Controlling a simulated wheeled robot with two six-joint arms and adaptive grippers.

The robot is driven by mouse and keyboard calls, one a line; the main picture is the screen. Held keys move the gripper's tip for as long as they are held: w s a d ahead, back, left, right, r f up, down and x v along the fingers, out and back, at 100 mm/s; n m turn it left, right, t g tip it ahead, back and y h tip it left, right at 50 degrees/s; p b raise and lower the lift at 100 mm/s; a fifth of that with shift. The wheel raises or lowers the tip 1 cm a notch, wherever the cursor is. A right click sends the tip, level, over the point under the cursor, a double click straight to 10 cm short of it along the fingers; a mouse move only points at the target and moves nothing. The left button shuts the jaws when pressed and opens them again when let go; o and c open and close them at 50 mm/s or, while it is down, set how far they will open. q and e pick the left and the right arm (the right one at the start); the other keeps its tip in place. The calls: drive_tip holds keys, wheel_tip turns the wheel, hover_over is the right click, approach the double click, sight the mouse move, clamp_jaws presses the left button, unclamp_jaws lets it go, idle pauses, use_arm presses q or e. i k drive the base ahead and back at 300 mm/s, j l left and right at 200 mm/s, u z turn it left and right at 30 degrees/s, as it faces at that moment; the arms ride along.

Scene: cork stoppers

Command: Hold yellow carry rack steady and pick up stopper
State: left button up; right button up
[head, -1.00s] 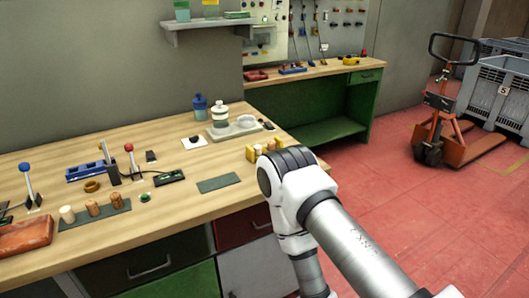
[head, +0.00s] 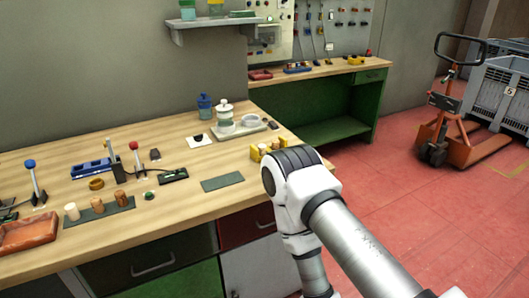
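The yellow carry rack (head: 254,153) stands near the right end of the wooden workbench, partly hidden behind my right arm. Light stoppers (head: 265,148) show in it. Three cork stoppers stand in a row on a dark green mat at the left: a pale one (head: 72,211), a brown one (head: 97,205) and another brown one (head: 120,198). My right arm comes in from the lower right, its joint just in front of the rack; its gripper is out of view. My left gripper is not in view.
An empty green mat (head: 222,182) lies near the front edge. A grey tray (head: 243,131) with a white-lidded jar, a blue bottle (head: 205,107), a black device (head: 173,176), a red-knobbed lever (head: 135,162) and a terracotta tray (head: 28,232) also occupy the bench (head: 190,205).

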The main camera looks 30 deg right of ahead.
sight(261, 147)
drive_tip(key=l+u, duration=0.4)
drive_tip(key=l, duration=2.05)
